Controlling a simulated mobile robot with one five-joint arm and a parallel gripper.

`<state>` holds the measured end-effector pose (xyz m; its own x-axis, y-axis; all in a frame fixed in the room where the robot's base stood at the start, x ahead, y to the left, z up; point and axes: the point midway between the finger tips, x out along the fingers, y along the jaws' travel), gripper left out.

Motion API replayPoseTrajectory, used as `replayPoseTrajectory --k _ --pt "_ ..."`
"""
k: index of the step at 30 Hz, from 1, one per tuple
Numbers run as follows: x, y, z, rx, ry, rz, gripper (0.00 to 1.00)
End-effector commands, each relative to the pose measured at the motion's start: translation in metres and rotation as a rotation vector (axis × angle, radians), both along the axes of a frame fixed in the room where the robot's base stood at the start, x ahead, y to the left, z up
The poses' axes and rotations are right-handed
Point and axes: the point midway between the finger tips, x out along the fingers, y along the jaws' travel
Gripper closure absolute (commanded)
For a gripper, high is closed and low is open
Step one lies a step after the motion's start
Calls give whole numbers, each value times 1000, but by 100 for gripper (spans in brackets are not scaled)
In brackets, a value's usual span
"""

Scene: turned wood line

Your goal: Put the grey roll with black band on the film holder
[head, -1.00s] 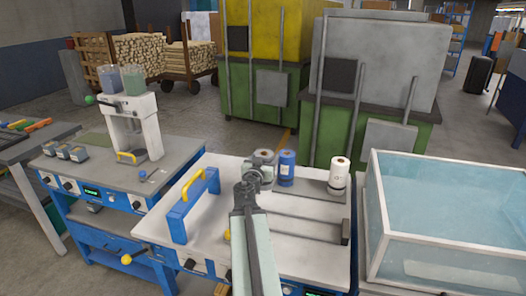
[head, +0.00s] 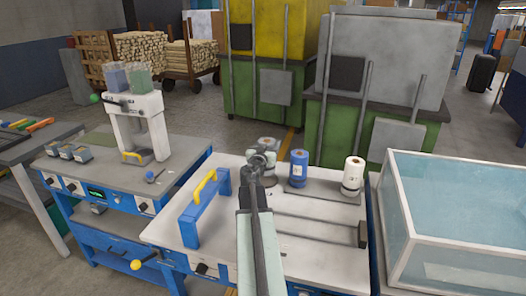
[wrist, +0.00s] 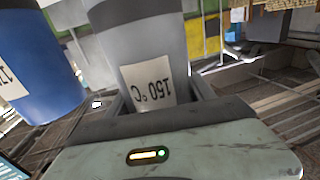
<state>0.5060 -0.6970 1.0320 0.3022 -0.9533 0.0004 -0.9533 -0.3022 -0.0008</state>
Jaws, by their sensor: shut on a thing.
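My gripper (head: 263,160) is shut on the grey roll (head: 268,143), seen over the back part of the white-topped bench. In the wrist view the grey roll (wrist: 150,45) stands between the jaws, with a darker upper part and a pale "150 °C" label. The jaws and my arm hide its lower part in the head view. A blue roll (head: 298,168) stands just right of my gripper and also shows in the wrist view (wrist: 35,75). I cannot tell for certain which part of the bench is the film holder; a long grey rail (head: 318,232) lies across its front right.
A white roll (head: 353,178) stands right of the blue one. A blue bar with a yellow handle (head: 206,205) stands left on the bench. A clear-walled tank (head: 455,215) adjoins on the right. A white press (head: 140,125) stands on the left table.

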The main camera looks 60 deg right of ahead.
Motion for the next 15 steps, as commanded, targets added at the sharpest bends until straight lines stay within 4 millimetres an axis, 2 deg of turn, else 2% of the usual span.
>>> replayPoseTrajectory --k 2,3,7,15 --pt "5 -9 -2 0 0 1 87" --pt "3 -8 -15 0 0 -1 87" --pt "1 -8 -39 0 0 -2 87" --pt "6 -4 -36 0 0 5 87"
